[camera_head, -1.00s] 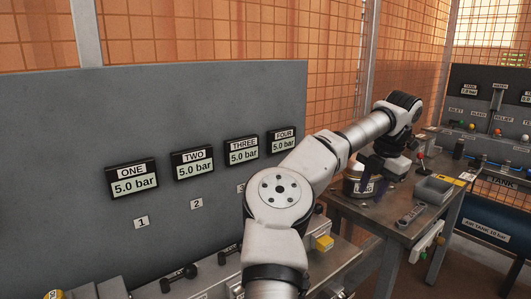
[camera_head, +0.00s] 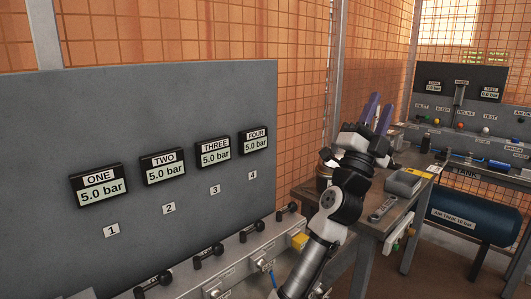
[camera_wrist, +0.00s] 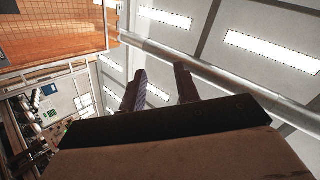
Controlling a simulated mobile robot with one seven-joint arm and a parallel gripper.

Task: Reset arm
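My gripper (camera_head: 377,113) is raised in the head view, its two purple-grey fingers pointing up, in front of the wire-mesh wall. The fingers stand apart with nothing between them. In the wrist view my gripper (camera_wrist: 160,88) also shows two separate fingers against the ceiling lights. My arm is folded upward beside the small table and hides part of it.
A grey panel (camera_head: 180,110) with displays ONE to FOUR, each at 5.0 bar, stands at left above a valve bench (camera_head: 215,268). The small table (camera_head: 350,222) holds a grey tray (camera_head: 404,182). A blue tank (camera_head: 470,217) sits under the right bench.

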